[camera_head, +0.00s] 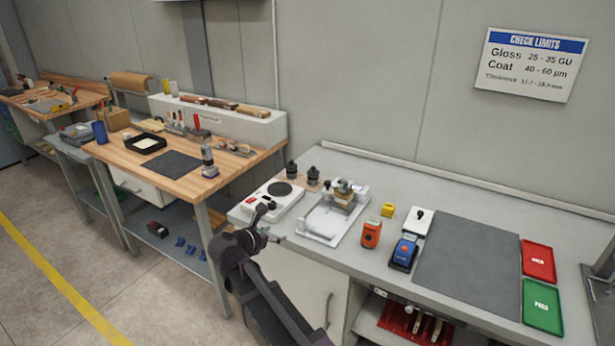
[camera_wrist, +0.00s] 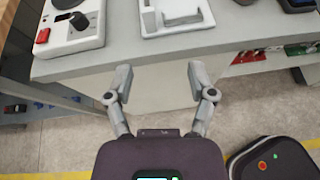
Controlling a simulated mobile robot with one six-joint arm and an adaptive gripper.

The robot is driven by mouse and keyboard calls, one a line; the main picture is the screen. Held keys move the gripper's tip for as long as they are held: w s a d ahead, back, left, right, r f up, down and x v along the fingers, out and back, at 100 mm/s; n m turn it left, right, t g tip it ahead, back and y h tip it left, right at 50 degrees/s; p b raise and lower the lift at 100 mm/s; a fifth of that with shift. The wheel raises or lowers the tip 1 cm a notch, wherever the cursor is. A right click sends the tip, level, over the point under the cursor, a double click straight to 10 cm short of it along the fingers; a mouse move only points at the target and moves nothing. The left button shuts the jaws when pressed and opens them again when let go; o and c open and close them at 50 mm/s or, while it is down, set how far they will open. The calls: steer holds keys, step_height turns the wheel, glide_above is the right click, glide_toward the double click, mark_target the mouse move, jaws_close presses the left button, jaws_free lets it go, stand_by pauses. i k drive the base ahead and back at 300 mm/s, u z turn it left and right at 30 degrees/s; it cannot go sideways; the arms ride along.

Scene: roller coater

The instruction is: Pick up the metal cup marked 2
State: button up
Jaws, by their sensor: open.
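I cannot pick out a metal cup with a readable 2 in either view. Two small dark metallic items (camera_head: 302,173) stand on a wooden board at the back of the grey bench; their marks are too small to read. A metal device (camera_head: 345,194) stands on a white tray in front and to the right of them. My gripper (camera_wrist: 160,80) is open and empty, in front of the bench's front edge in the wrist view. In the head view my gripper (camera_head: 265,218) shows near the bench's left front corner, close to the white scale, apart from the dark items.
The white scale (camera_head: 274,205) has a round dark plate. Orange (camera_head: 372,232) and blue (camera_head: 404,251) meters stand right of the white tray (camera_head: 325,224). A grey mat (camera_head: 467,265) and red (camera_head: 538,261) and green (camera_head: 542,305) trays lie farther right. A wooden workbench (camera_head: 120,160) stands left.

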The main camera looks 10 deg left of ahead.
mark_target(313, 181)
steer(key=i, duration=1.2)
steer(key=z, duration=0.05)
